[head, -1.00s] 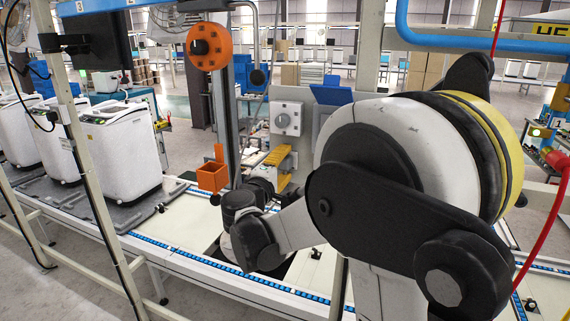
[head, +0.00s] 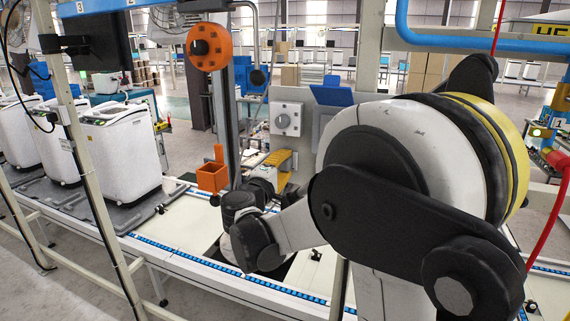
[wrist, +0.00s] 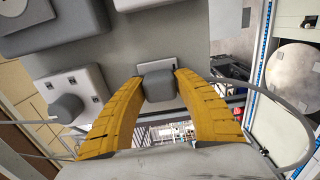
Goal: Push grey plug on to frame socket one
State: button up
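The grey plug (wrist: 157,86) is a small rounded block in the wrist view. It is in front of a light square plate (wrist: 155,72) on a grey panel. I cannot tell whether it is fully seated on the plate. The two yellow fingers of my gripper (wrist: 157,80) are on either side of the plug and appear closed on it. In the head view, my yellow gripper (head: 287,169) is small and partly hidden by my arm, beside the grey frame. The plug cannot be made out there.
A box with a round grey knob (head: 285,120) is on the frame just above my gripper; a similar knob (wrist: 66,108) shows in the wrist view. A grey cable (wrist: 301,150) curves at the right. An orange bin (head: 212,178) and white machines (head: 121,150) stand along the conveyor.

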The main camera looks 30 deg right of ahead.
aim_at(283, 166)
grip_shut()
jog(key=shift+s+a, duration=0.1)
jog(key=shift+a, duration=0.05)
jog(key=shift+v, duration=2.85)
